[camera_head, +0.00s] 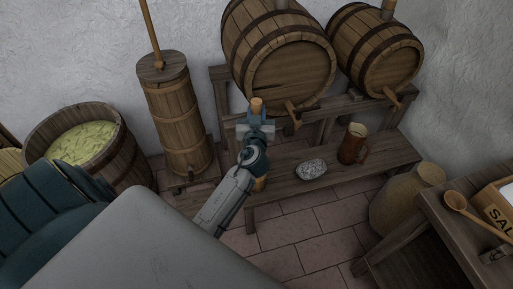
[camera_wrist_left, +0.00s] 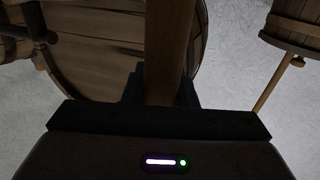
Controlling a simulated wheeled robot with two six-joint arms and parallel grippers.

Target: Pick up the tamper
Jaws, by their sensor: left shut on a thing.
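The tamper (camera_head: 256,104) is a wooden stick, seen in the head view as a pale rounded top end rising just above my gripper. A wooden piece showing below my wrist, near the bench, may be its lower part. My left gripper (camera_head: 256,122) is shut on the tamper, in front of the large barrel. In the left wrist view the brown wooden shaft (camera_wrist_left: 166,50) runs upright between the dark fingers (camera_wrist_left: 160,90). My arm hides the middle of the tamper, and I cannot tell whether it touches the bench. My right gripper is out of view.
Two barrels (camera_head: 290,75) (camera_head: 375,55) lie on a rack behind a low bench (camera_head: 390,155). A silvery patterned lump (camera_head: 312,169) and a brown mug (camera_head: 353,144) sit on the bench. A churn (camera_head: 172,115) and cabbage tub (camera_head: 125,165) stand left; a sack (camera_head: 400,200) and table (camera_head: 450,235) right.

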